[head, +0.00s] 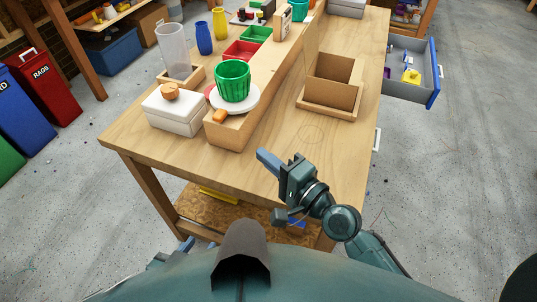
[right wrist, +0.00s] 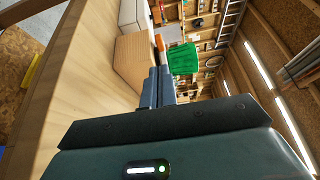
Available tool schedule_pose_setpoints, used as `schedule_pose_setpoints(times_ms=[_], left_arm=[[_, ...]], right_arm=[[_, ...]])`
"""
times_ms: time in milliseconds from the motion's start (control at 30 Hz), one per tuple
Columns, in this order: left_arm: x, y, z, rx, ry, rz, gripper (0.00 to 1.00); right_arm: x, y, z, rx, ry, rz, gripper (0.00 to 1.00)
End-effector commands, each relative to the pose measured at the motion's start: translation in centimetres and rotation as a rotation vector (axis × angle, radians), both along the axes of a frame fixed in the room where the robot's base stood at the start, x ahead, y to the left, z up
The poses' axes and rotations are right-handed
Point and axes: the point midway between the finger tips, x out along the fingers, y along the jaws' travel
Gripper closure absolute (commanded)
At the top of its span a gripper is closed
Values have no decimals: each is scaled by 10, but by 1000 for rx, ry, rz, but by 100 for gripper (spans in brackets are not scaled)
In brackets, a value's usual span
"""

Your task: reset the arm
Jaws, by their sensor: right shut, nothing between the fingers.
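My right arm reaches in from the lower right of the head view. Its gripper (head: 268,160) is over the front part of the wooden table (head: 150,150), right of the long wooden box and clear of it. In the right wrist view the two blue-grey fingers (right wrist: 158,86) lie side by side, shut with nothing between them. Of my left arm, only a small blue tip (head: 187,243) shows at the lower left, below the table's front edge. The rest of it is hidden behind my body, so I cannot tell its jaw state.
The long wooden box (head: 228,133) bears a white plate (head: 250,103) with a green ribbed cup (head: 232,80). A white lidded box (head: 172,113) stands left of it. A wooden stand (head: 330,93) is behind right. An open drawer (head: 407,75) sticks out at right. Bare tabletop surrounds my right gripper.

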Motion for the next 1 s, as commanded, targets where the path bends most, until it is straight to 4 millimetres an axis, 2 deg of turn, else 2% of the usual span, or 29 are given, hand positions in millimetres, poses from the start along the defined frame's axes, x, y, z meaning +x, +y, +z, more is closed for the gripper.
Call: schedule_pose_setpoints(times_ms=[167,267,367,433,600,700,1000], left_arm=[[1,-1,4,-4,-8,-1,64],[2,-1,5,-5,-10,-1,64],[2,-1,5,-5,-10,-1,64],[1,-1,5,-6,-10,0,64],[1,-2,4,-11,-7,3,64],[1,-3,3,-12,-5,5,64],[1,-3,1,-13,0,6,64]], right_arm=[[-4,-3,0,-4,-1,2,100],[-11,-1,-2,-66,-14,25,100],[-29,0,-12,-241,-42,87,100],[-47,-6,-26,-433,-62,148,100],[-92,-45,-64,-912,-34,294,100],[-112,-72,-78,-1097,15,356,100],[-163,-141,-95,-1451,199,498,100]])
